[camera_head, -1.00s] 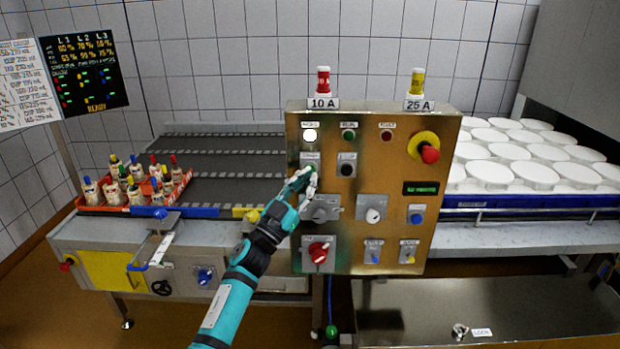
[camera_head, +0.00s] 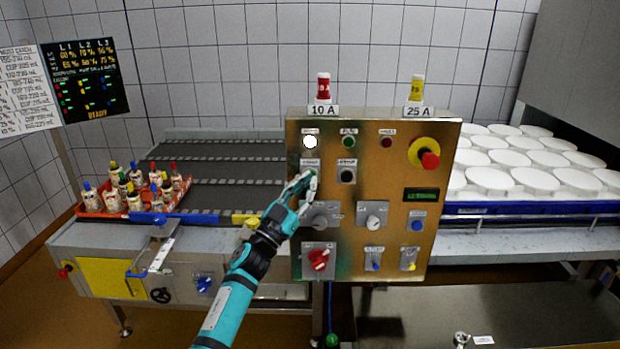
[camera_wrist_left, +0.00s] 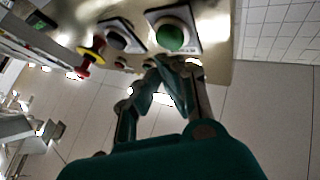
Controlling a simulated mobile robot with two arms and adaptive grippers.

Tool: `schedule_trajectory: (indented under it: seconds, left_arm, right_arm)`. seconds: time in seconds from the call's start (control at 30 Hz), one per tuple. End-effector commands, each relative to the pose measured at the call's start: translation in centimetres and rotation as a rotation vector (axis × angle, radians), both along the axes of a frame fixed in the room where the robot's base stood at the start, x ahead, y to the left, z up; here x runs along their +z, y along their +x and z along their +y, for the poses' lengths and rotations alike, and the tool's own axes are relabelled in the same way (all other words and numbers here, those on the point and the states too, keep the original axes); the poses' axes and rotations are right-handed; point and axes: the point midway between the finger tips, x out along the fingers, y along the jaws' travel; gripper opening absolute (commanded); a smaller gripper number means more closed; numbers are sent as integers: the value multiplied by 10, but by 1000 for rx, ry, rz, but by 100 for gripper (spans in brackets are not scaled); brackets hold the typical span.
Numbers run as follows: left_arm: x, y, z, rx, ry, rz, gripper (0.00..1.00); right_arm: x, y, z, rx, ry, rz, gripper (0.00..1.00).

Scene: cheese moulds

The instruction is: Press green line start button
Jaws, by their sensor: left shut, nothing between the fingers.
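The green start button (camera_head: 311,171) is on the upper left of the brass-coloured control panel (camera_head: 385,255), under a lit white lamp (camera_head: 310,142). My left gripper (camera_head: 309,179) is shut and empty, with its fingertips at the button and partly covering it in the head view. In the left wrist view the green button (camera_wrist_left: 172,37) sits in a square plate. The fingertips of my left gripper (camera_wrist_left: 160,66) are close to its lower edge; I cannot tell whether they touch it. My right gripper is not in view.
A black button (camera_head: 347,176) is right of the green one. Selector knobs (camera_head: 374,214) and a red switch (camera_head: 319,260) lie lower. A red-and-yellow emergency stop (camera_head: 424,153) is upper right. A red crate of bottles (camera_head: 150,205) stands left; white moulds (camera_head: 490,180) stand right.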

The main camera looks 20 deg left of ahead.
Motion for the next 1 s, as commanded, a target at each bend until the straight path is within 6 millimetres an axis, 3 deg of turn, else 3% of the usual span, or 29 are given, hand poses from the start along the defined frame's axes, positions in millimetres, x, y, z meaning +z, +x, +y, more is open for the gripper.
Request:
schedule_trajectory:
  seconds: [1.0]
  left_arm:
    - [0,8,2,0,-1,0,0]
  right_arm:
    - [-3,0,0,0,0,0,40]
